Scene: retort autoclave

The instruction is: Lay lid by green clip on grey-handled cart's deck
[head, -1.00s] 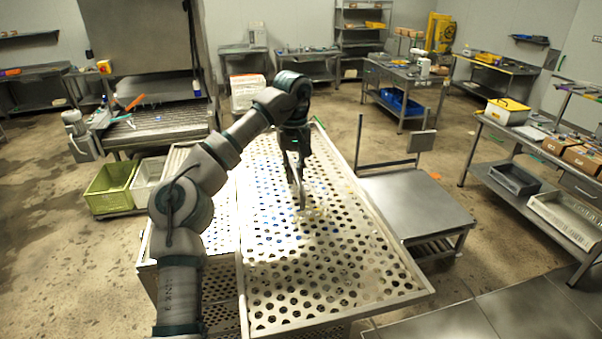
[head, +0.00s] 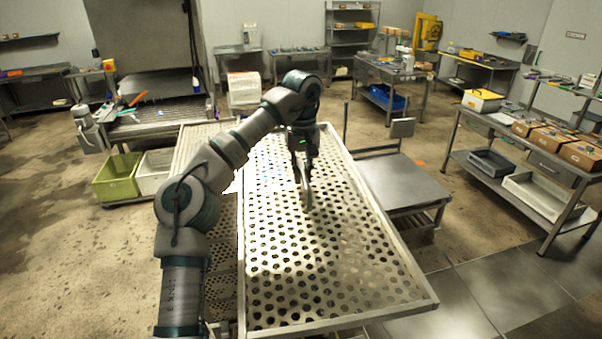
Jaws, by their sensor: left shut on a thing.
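The lid (head: 335,268) is a large pale perforated panel with a raised rim. It fills the middle foreground, above and to the right of a perforated basket (head: 222,262). My left gripper (head: 306,196) points down at the lid's middle and is shut on it; the exact grip point is hard to make out. The cart on the right has a bare grey deck (head: 405,186) and a grey handle piece (head: 403,128) on a post. The lid's right rim hides part of the deck's left side. I cannot make out a green clip. My right gripper is out of view.
A green crate (head: 118,177) and a white crate (head: 154,172) stand at the left. A workbench (head: 545,165) with boxes stands at the right. The floor between the cart and this bench is open. Other benches line the back.

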